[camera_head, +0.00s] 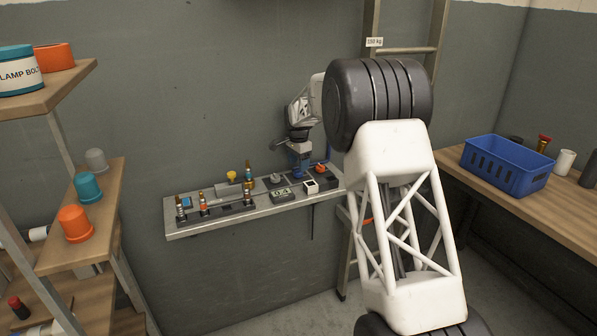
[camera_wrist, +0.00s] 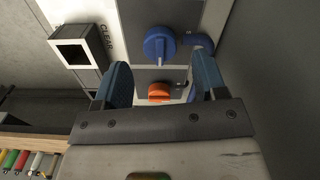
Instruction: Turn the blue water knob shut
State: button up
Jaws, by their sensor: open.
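The blue water knob (camera_wrist: 159,45) shows in the wrist view as a round knob with a raised bar across it, on a grey panel. In the head view, blue (camera_head: 297,175) shows at the shelf's back right, just under my gripper (camera_head: 301,157). In the wrist view my gripper (camera_wrist: 160,70) is open, with one blue-padded finger to each side. The knob lies beyond the fingertips, between their lines, and nothing is held. I cannot tell the exact gap to it.
An orange knob (camera_wrist: 159,92) sits between the fingers in the wrist view, and a blue curved part (camera_wrist: 198,43) is close to the right finger. A black-and-white box (camera_wrist: 79,52) is at left. The wall shelf (camera_head: 200,225) carries several other fittings.

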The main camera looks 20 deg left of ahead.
aim_at(298, 170)
jog(key=shift+f, duration=1.9)
jog(key=shift+c, duration=0.4)
jog(key=c, duration=0.8)
jog(key=shift+c, duration=0.2)
